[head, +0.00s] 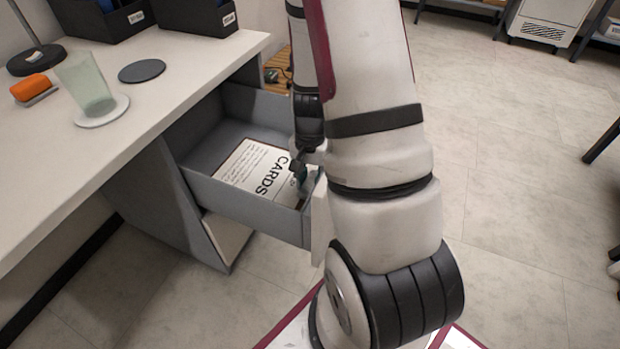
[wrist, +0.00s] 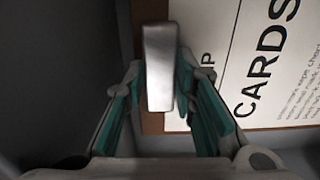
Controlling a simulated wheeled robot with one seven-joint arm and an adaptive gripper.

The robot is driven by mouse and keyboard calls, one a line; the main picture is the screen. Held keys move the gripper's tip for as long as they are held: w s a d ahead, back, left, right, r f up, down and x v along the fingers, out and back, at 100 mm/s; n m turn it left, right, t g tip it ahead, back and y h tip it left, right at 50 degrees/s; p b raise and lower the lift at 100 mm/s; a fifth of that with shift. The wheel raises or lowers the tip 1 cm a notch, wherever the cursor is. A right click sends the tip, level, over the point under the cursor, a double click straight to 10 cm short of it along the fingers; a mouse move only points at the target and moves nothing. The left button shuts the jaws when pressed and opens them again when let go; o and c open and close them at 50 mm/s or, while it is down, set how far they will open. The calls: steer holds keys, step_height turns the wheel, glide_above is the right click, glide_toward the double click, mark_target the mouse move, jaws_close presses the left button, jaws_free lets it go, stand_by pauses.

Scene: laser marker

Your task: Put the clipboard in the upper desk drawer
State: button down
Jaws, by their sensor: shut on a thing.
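The clipboard (head: 250,170) shows in the head view inside the open upper desk drawer (head: 240,205). It carries a white sheet headed CARDS on a brown board, with the heading toward my gripper (head: 306,176). In the wrist view, my gripper (wrist: 160,80) is shut on the clipboard's silver metal clip, with a teal finger pad on each side. The sheet (wrist: 245,75) lies to the right of the fingers there. My arm hides part of the drawer's right end. I cannot tell whether the board touches the drawer floor.
The white desk top (head: 170,75) holds a frosted cup (head: 85,83) on a white coaster, a dark round coaster (head: 142,71), an orange-topped item (head: 32,88), a lamp base (head: 36,60) and dark bins (head: 195,14). Open floor (head: 510,190) lies to the right.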

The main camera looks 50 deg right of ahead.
steer(key=c, duration=1.6)
jaws_free()
step_height(320, 180, up, 13)
steer(key=p, duration=0.7)
steer(key=a+r+n, duration=0.3)
steer(key=a+r, duration=0.4)
steer(key=r, duration=0.1)
steer(key=s+a+r+n+y, duration=0.1)
steer(key=s+a+r+n, duration=0.35)
steer(key=a+r, duration=0.3)
steer(key=s+a+r+n, duration=0.2)
steer(key=s+r+n, duration=0.1)
steer(key=s, duration=0.5)
steer(key=s+a+r+n+h, duration=0.1)
steer(key=s+a+r+n, duration=0.2)
steer(key=s, duration=0.5)
steer(key=shift+a+r, duration=0.2)
steer(key=shift+r, duration=0.2)
